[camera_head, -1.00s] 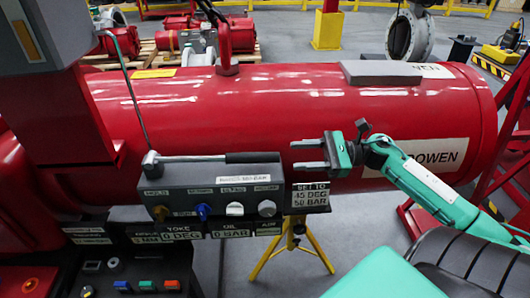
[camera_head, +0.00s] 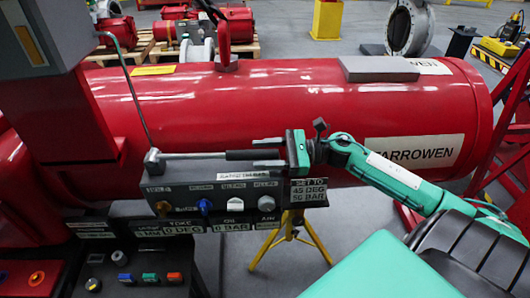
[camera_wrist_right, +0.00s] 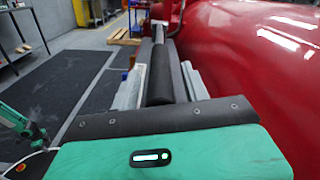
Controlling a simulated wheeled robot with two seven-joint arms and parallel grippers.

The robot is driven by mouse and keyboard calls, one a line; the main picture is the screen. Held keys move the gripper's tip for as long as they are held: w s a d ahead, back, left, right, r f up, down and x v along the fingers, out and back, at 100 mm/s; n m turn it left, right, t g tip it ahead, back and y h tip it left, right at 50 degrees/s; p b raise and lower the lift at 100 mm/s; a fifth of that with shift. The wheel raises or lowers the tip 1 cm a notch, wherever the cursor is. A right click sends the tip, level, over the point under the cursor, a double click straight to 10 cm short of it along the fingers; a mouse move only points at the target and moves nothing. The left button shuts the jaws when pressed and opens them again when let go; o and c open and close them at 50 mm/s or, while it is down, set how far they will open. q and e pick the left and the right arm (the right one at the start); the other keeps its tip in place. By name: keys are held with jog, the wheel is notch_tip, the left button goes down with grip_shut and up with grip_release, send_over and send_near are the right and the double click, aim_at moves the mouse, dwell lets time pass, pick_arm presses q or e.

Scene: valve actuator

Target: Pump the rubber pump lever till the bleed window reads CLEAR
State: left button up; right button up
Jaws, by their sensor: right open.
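The pump lever (camera_head: 205,156) lies level along the top of the grey pump block (camera_head: 210,186), its black rubber grip (camera_head: 252,154) pointing right. My right gripper (camera_head: 268,151) is open at the grip's end. In the right wrist view the grip (camera_wrist_right: 160,78) lies between the two separated fingers (camera_wrist_right: 160,88), not clamped. The displays below read YOKE 0 DEG (camera_head: 183,227) and OIL 0 BAR (camera_head: 233,226). I cannot make out a bleed window reading CLEAR; the small label on the block is too small to read. My left gripper is not in the head view.
A large red cylinder (camera_head: 290,110) runs close behind the block and gripper. A card (camera_head: 307,191) says SET TO 45 DEG 50 BAR. Several knobs line the block's front. A console with coloured buttons (camera_head: 148,278) stands at lower left. A yellow stand (camera_head: 287,240) is below.

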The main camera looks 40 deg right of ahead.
jog(key=shift+c, duration=0.5)
grip_shut()
pick_arm(q)
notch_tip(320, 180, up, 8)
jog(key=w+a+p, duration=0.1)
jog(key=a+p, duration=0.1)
jog(key=p, duration=0.6)
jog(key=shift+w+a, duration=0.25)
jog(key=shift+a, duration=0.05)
pick_arm(e)
notch_tip(320, 180, up, 13)
jog(key=w+a+g+h, duration=0.1)
jog(key=a+g+h, duration=0.1)
jog(key=g+h, duration=0.1)
jog(key=shift+w+a+f+h, duration=0.15)
jog(key=shift+w+a+h, duration=0.05)
jog(key=shift+h, duration=0.6)
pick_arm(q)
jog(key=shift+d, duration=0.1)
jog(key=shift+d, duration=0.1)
pick_arm(e)
jog(key=shift+o, duration=0.5)
grip_release()
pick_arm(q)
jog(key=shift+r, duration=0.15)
pick_arm(e)
jog(key=shift+s+d, duration=0.15)
jog(key=shift+d, duration=0.05)
